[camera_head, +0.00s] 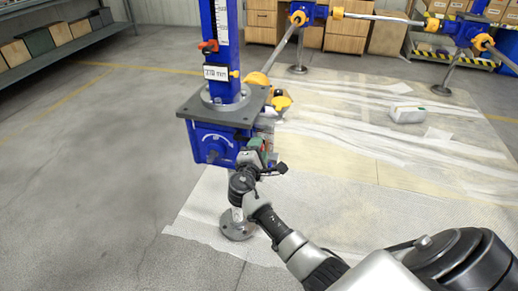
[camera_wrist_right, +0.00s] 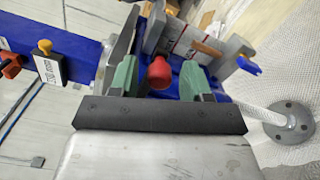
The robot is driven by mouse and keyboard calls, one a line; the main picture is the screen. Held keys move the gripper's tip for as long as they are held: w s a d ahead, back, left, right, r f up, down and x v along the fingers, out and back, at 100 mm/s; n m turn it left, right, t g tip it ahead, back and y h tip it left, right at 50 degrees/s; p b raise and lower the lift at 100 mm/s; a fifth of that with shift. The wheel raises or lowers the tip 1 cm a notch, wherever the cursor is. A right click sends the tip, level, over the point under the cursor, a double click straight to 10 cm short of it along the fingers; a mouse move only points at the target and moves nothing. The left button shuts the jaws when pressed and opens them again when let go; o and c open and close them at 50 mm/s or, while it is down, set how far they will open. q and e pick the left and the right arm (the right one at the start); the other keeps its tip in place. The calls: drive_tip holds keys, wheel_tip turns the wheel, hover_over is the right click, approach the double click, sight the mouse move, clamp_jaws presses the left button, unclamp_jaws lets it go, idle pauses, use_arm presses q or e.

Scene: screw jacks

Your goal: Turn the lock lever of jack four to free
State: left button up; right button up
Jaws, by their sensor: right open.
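The nearest screw jack, a blue gearbox (camera_head: 212,143) under a grey top plate (camera_head: 203,108) and a blue column (camera_head: 229,75), stands left of centre in the head view. Its small label (camera_head: 216,72) is too small to read surely. My right gripper (camera_head: 262,152) is at the right side of the gearbox. In the right wrist view, a red knob (camera_wrist_right: 159,74) sits between the green pads of my open right gripper (camera_wrist_right: 159,80), with a gap on both sides. The lever arm behind the knob is mostly hidden. My left gripper is not in view.
More blue jacks (camera_head: 308,12) joined by shafts stand at the back. A pedestal foot (camera_head: 238,226) stands below the near jack. Shelves with bins (camera_head: 60,33) line the back left; the left floor is clear.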

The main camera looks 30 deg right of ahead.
drive_tip(key=shift+w+d, duration=0.25)
drive_tip(key=shift+d, duration=0.05)
clamp_jaws()
idle(0.3)
